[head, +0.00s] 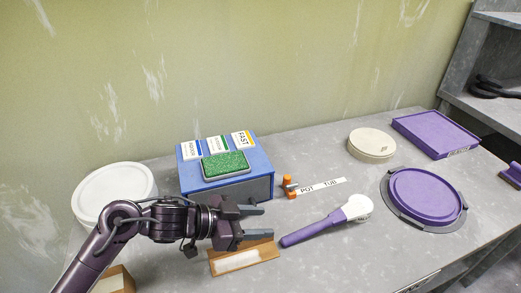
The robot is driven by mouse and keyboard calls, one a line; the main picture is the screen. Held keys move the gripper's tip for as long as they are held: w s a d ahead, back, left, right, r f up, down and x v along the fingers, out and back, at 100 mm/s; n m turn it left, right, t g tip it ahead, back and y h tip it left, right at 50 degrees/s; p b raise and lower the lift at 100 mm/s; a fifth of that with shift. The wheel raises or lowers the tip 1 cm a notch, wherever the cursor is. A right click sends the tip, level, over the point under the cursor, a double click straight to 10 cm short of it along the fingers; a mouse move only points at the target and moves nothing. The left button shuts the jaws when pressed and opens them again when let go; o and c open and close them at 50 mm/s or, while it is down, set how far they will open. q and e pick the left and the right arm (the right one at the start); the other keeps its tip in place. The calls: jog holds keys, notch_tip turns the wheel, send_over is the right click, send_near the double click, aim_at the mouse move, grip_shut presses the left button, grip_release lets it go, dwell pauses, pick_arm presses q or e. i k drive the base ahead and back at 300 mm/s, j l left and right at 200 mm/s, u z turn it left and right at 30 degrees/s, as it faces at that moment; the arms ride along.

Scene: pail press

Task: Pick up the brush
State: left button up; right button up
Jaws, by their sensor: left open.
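My left gripper (258,222) reaches in from the left with its two dark jaws open and pointing right, nothing between them. Just below it in the picture, a flat tan wooden piece with a pale strip (240,261) lies on the grey table; it may be the brush, but I cannot tell for sure. The gripper overlaps its upper edge, and contact is unclear. To the right lies a tool with a purple handle and white head (325,222), its handle end close to the jaws. My right gripper is not in view.
A blue box (230,188) with upright cards and a green pad stands behind the gripper. A white round lid (113,190) is at left. A small orange item (289,188), a cream round tub (371,145), a purple disc (425,193) and a purple tray (436,132) are farther right.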

aim_at(353, 210)
jog(key=k, duration=1.5)
